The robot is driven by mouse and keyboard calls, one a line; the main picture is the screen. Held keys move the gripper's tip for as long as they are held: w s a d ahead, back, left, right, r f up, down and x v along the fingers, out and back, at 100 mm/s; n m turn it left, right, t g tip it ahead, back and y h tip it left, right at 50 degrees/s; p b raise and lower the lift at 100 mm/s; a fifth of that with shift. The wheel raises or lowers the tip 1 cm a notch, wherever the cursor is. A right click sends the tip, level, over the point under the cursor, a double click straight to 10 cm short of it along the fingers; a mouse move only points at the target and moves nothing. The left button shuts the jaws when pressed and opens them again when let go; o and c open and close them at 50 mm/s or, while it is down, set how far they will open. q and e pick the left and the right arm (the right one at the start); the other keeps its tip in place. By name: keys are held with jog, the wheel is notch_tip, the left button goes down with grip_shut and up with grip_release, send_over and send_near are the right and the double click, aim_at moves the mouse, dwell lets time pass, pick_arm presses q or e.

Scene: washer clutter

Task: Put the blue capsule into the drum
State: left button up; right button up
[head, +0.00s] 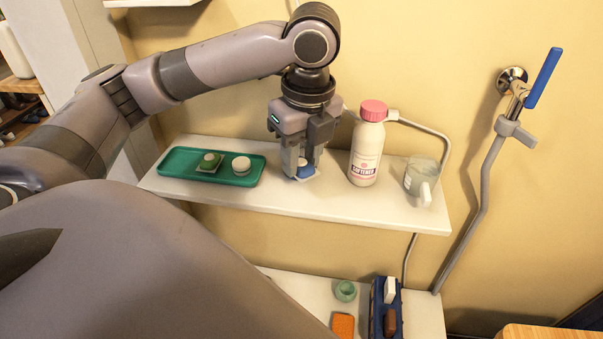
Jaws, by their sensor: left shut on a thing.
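The blue capsule (305,172) is between the fingers of my left gripper (304,174), over the upper white shelf. The gripper points down and is shut on the capsule. A whitish patch shows around the capsule's lower edge. I cannot tell whether the capsule still touches the shelf. The drum is not in view. My right gripper is not in view.
A green tray (175,162) with a green-and-white piece and a white round piece stands left on the upper shelf (300,201). A softener bottle (367,145) and a cup (421,178) stand right of the gripper. The lower shelf (427,315) holds small items. A pipe (483,190) runs at right.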

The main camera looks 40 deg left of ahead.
aim_at(300, 196)
pick_arm(q)
jog(key=shift+f, duration=2.75)
jog(key=o, duration=1.1)
jog(key=shift+f, duration=0.1)
